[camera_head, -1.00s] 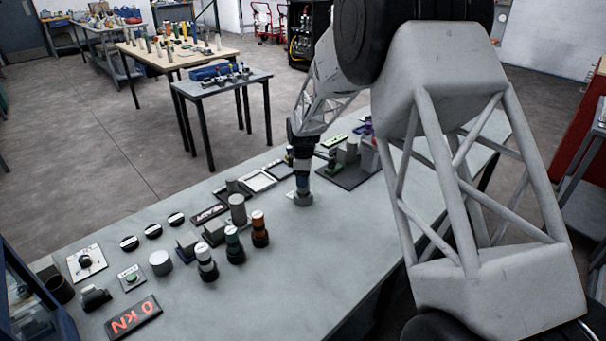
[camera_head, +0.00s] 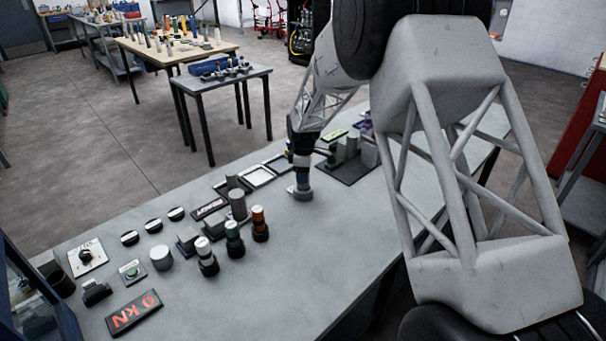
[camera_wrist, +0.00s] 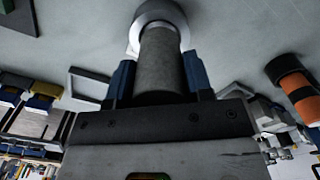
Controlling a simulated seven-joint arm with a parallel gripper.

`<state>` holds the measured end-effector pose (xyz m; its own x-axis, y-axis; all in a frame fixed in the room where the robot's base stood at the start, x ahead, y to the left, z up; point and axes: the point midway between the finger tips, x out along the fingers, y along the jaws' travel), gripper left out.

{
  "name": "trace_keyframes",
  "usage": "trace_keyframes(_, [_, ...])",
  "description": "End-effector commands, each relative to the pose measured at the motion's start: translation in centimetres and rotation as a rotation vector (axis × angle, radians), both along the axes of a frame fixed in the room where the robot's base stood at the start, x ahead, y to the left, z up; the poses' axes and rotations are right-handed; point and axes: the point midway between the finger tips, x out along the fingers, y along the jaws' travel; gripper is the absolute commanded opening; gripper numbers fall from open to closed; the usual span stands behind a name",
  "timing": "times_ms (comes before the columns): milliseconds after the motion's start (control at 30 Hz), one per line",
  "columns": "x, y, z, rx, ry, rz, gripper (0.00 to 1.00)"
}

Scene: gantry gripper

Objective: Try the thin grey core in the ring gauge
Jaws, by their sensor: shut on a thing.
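My gripper (camera_head: 302,181) points straight down over the grey bench, right of the middle row of cylinders. In the wrist view its two blue fingers (camera_wrist: 158,82) are shut on the grey core (camera_wrist: 161,62), one on each side. The light grey ring gauge (camera_wrist: 150,10) lies on the bench at the core's far end; it also shows in the head view (camera_head: 301,195) right under the fingers. The core is lined up with the ring's opening. I cannot tell how deep its end is in the ring, since the core hides the near rim.
A dark fixture plate (camera_head: 346,172) with grey blocks is close on the right. A red "0 kN" display (camera_head: 134,313) lies front left. The bench in front is clear.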

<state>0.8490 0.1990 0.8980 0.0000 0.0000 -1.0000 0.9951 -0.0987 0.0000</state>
Motion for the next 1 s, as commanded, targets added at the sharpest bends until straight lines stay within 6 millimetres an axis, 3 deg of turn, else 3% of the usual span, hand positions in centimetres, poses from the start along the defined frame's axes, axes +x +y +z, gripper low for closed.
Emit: trace_keyframes(1000, [0.03,0.01,-0.82,0.000,-0.001,0.000,0.15])
